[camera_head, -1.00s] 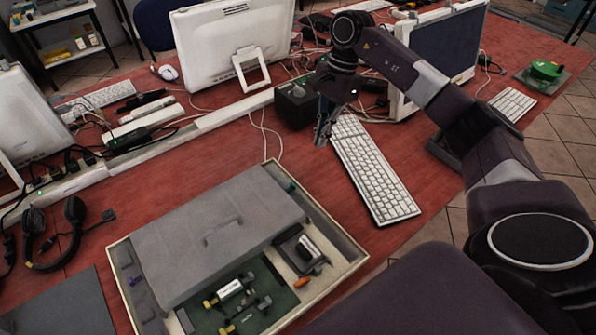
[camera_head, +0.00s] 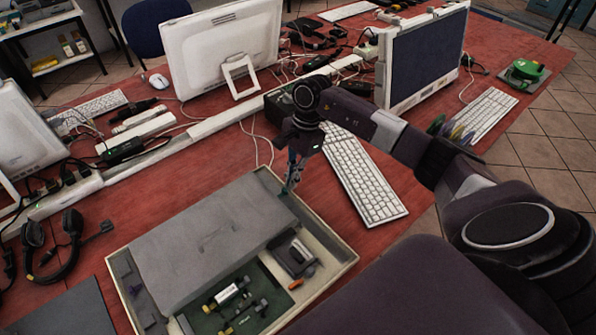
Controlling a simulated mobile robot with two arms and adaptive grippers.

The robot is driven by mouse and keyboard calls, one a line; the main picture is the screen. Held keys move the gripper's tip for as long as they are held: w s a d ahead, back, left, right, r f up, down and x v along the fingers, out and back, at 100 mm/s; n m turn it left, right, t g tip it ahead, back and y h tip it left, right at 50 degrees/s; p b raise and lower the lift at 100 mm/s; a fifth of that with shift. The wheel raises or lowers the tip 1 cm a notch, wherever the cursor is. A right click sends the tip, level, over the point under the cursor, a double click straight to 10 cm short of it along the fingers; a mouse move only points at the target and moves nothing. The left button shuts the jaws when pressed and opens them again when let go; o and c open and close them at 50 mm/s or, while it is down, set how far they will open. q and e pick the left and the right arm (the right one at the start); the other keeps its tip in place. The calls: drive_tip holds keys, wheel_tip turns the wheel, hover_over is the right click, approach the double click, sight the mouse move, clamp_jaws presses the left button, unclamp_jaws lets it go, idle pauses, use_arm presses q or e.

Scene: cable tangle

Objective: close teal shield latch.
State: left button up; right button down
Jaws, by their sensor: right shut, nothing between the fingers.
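A grey shield cover (camera_head: 190,252) lies tilted over most of a shallow cream-rimmed tray (camera_head: 352,258). My right gripper (camera_head: 290,186) points down at the tray's far corner, with its fingers together and nothing visible between them. The teal latch stood at this far corner in the earlier view. Now my fingertips overlap that spot, so the latch is mostly hidden, and I cannot tell whether they touch it. My left gripper is not in view.
A white keyboard (camera_head: 362,180) lies right of the tray, and a black box stands behind my wrist. The uncovered tray part holds a dark block (camera_head: 292,256) and small yellow-black parts (camera_head: 228,295). Headphones (camera_head: 68,240) lie at left.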

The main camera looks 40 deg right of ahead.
idle(0.3)
drive_tip(key=shift+a+b, duration=0.35)
drive_tip(key=shift+a, duration=0.05)
drive_tip(key=shift+s+a, duration=0.1)
drive_tip(key=shift+a, duration=0.5)
drive_tip(key=shift+r, duration=0.1)
drive_tip(key=v, duration=1.2)
drive_tip(key=shift+d, duration=0.2)
